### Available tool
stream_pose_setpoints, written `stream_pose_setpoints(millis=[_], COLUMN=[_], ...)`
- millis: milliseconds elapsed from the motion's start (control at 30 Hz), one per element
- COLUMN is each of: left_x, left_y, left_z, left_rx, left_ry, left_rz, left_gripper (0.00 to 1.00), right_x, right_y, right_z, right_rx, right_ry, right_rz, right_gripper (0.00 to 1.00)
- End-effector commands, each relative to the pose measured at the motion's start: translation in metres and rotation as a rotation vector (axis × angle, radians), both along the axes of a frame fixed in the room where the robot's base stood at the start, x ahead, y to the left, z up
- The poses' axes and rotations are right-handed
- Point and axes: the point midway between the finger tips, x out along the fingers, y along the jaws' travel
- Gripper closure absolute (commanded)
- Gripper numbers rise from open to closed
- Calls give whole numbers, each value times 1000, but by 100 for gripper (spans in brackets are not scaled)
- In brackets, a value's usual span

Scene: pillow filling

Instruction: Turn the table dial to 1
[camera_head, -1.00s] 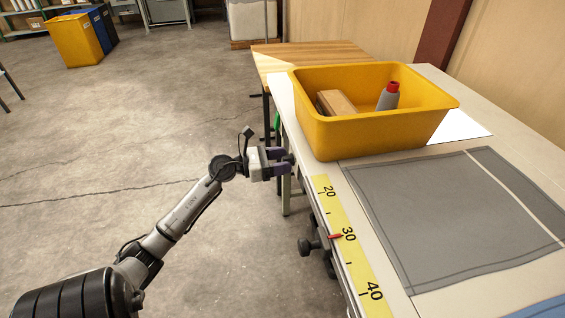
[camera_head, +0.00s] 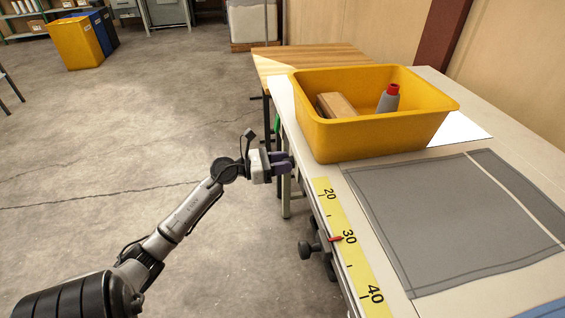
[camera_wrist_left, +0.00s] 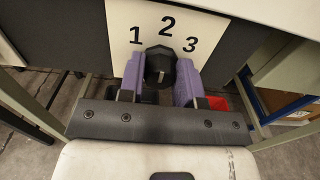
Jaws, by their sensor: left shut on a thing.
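The dial is a black knob (camera_wrist_left: 160,64) on a white plate (camera_wrist_left: 120,20) marked 1, 2 and 3 in the left wrist view. The 2 is above the knob, the 1 at upper left and the 3 at upper right. My left gripper (camera_wrist_left: 160,80) has its purple fingers on either side of the knob and is shut on it. In the head view my left gripper (camera_head: 281,162) is at the table's side edge, and the dial is hidden there. I cannot tell which number the knob points at. My right gripper is out of view.
A yellow bin (camera_head: 375,135) with a cardboard box (camera_head: 338,105) and a grey red-capped bottle (camera_head: 388,98) stands on the table. Grey fabric (camera_head: 440,220) lies in front of it. A yellow scale (camera_head: 345,235) and a black clamp knob (camera_head: 305,249) run along the near edge.

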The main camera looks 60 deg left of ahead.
Motion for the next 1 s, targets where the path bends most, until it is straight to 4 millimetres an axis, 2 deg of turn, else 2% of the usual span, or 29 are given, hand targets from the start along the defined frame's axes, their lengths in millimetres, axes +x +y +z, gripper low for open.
stream_pose_setpoints(millis=[267,700,1000], left_x=[0,0,0], left_y=[0,1,2], left_z=[5,7,4], left_rx=[-76,-432,-655], left_ry=[27,143,215], left_rz=[0,1,1], left_gripper=[92,92,92], right_x=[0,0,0], right_y=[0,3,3], right_z=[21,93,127], right_rx=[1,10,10], right_ry=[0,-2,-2], right_rz=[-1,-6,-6], right_gripper=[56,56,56])
